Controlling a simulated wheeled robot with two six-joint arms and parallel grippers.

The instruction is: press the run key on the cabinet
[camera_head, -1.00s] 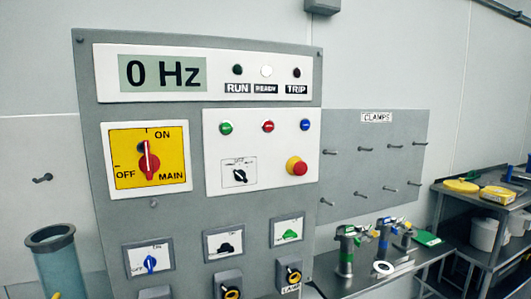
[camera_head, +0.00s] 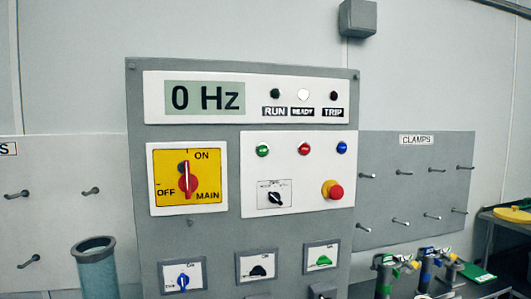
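The grey cabinet (camera_head: 195,240) stands upright in the middle of the head view. Its white key panel holds a green key (camera_head: 263,150), a red key (camera_head: 304,149) and a blue key (camera_head: 342,147) in a row; their lettering is too small to read. The display (camera_head: 205,97) reads 0 Hz. The READY lamp (camera_head: 303,94) is lit white; the RUN lamp (camera_head: 275,94) and TRIP lamp (camera_head: 333,95) look dark. The yellow main switch (camera_head: 187,176) has its red handle upright towards ON. Neither of my grippers is in view.
A red emergency button (camera_head: 333,190) and a small black selector (camera_head: 275,197) sit below the keys. A translucent cylinder (camera_head: 97,265) stands at the lower left.

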